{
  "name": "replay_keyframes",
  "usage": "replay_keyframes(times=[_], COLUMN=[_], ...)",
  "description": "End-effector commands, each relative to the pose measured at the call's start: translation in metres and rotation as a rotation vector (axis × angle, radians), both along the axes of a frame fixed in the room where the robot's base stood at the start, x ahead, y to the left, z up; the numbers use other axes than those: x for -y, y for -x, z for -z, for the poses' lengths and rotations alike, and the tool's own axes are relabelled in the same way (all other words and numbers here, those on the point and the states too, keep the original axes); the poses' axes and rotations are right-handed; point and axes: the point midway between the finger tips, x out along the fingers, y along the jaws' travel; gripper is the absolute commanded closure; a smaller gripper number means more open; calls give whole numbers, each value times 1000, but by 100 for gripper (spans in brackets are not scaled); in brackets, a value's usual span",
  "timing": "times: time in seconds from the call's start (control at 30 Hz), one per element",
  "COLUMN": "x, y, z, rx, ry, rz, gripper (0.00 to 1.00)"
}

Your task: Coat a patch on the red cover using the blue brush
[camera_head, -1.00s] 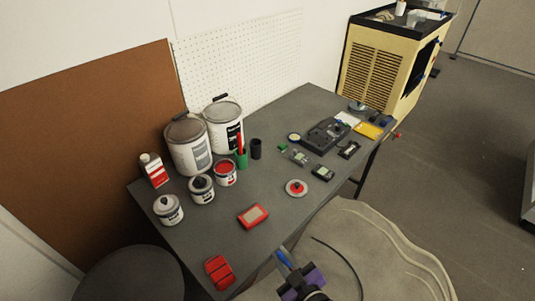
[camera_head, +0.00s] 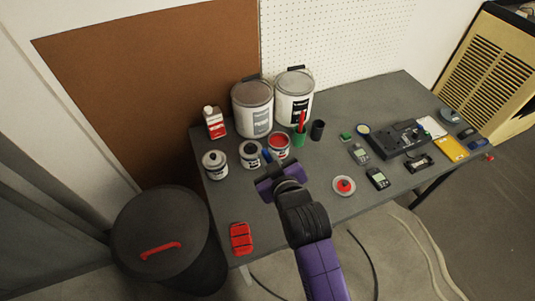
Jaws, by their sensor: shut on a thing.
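My gripper (camera_head: 272,178), purple and black, reaches over the table and is shut on the blue brush (camera_head: 267,155). Only a short blue piece of the brush shows, at the left front side of the open can of red paint (camera_head: 280,146). I cannot tell whether the brush touches the can; its bristles are not visible. The red rectangular piece with a pale panel, seen earlier near the table's middle, is not visible now; my gripper and arm cover that area. Another red ribbed piece (camera_head: 241,238) lies at the front left table corner.
Small cans (camera_head: 215,164), a red-and-white bottle (camera_head: 214,122) and large pails (camera_head: 253,107) stand at the back left. A round lid with red (camera_head: 344,186) lies right of my arm. Electronics (camera_head: 399,139) lie at the right. A dark bin (camera_head: 150,232) stands left of the table (camera_head: 390,95).

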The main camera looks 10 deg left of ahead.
Motion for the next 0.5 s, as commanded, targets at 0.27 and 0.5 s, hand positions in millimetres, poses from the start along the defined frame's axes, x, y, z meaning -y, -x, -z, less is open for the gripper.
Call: replay_keyframes(times=[0.27,0.5], x=[-4,-4], y=[0,0], z=[13,39], rx=[-2,-1], ry=[2,2], rz=[-6,-6], gripper=[100,100])
